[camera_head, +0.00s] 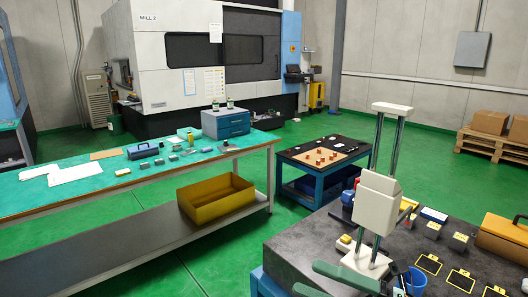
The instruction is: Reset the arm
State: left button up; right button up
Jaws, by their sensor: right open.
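My right gripper (305,278) shows at the bottom edge, right of centre. Its two long green fingers point left and stand apart, with nothing between them. The rest of the gripper and its arm are mostly cut off by the frame edge. The fingers appear over the front left part of a dark-topped table (304,238), in front of the foot of a cream stand (377,205) with two upright rods. I cannot tell whether they touch anything. My left gripper is not in view.
The dark table carries a blue cup (415,280), small grey blocks and a yellow-brown toolbox (504,236). A green-topped bench (110,178) with a yellow bin (216,199) below stands left. A small blue table (323,161) stands behind. Green floor (235,255) lies between.

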jog(key=w+d+f+m+t+h+b, duration=0.1)
jog(key=d+f+m+t+h, duration=0.2)
jog(key=f+m+t+h, duration=0.6)
jog(key=w+d+f+m+t+h, duration=0.25)
jog(key=d+f+m+h, duration=0.2)
jog(key=f+m, duration=0.9)
jog(key=s+f+m+g+h, duration=0.5)
jog(key=s+f+m, duration=0.6)
jog(key=s+f, duration=0.5)
notch_tip(320, 180, down, 2)
jog(key=shift+d+f+m+g+b, duration=0.2)
jog(key=shift+d+m+g+b, duration=0.15)
jog(key=shift+g, duration=0.6)
